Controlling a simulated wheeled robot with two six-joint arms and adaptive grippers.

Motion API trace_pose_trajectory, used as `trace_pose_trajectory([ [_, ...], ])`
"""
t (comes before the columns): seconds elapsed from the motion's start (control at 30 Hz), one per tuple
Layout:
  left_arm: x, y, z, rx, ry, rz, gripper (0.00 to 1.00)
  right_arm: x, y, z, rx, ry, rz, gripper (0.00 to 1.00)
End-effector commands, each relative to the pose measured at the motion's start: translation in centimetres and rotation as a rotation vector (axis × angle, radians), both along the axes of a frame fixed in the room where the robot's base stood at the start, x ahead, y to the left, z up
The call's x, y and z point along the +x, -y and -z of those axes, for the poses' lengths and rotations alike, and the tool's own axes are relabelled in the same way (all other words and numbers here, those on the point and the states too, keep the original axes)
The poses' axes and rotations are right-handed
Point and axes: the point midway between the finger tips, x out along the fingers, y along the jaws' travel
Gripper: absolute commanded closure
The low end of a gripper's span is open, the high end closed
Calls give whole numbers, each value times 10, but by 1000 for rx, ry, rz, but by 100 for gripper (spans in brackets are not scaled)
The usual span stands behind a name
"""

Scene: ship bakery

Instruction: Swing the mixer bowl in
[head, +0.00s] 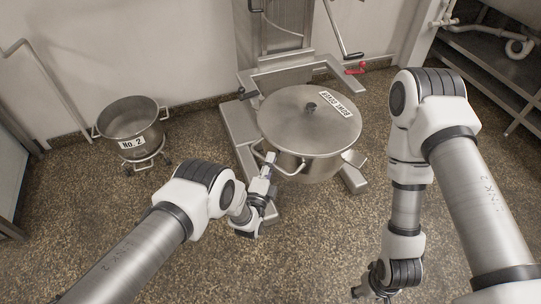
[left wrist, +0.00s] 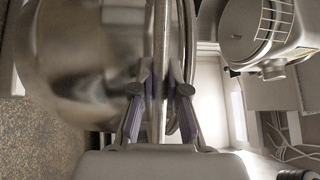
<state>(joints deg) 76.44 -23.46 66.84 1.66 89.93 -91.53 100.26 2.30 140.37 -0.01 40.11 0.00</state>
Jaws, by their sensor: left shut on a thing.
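The mixer bowl (head: 305,168) is a steel bowl with a flat lid (head: 290,115), a dark knob and an upside-down white label. It sits at the mixer's frame (head: 243,128), over the floor legs. My left gripper (head: 267,163) is at the bowl's near left side handle. In the left wrist view my left gripper (left wrist: 160,93) has its fingers on both sides of an upright metal handle bar (left wrist: 160,40), with the bowl's shiny wall (left wrist: 75,65) at left. My right gripper (head: 371,287) hangs low at the bottom, away from the bowl; its fingers are too small to judge.
A second steel bowl (head: 128,118) marked NO. 2 stands on a wheeled dolly (head: 150,160) at the left wall. Steel shelving (head: 490,80) stands at the upper right. The speckled floor in front is clear.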

Motion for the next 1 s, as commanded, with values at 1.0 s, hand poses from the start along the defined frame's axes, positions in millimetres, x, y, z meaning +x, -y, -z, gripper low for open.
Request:
trace_pose_trajectory([
  [1.0, -2, 0, 4, 1, -6, 0, 61, 0, 0, 1, 0, 0, 0, 45],
])
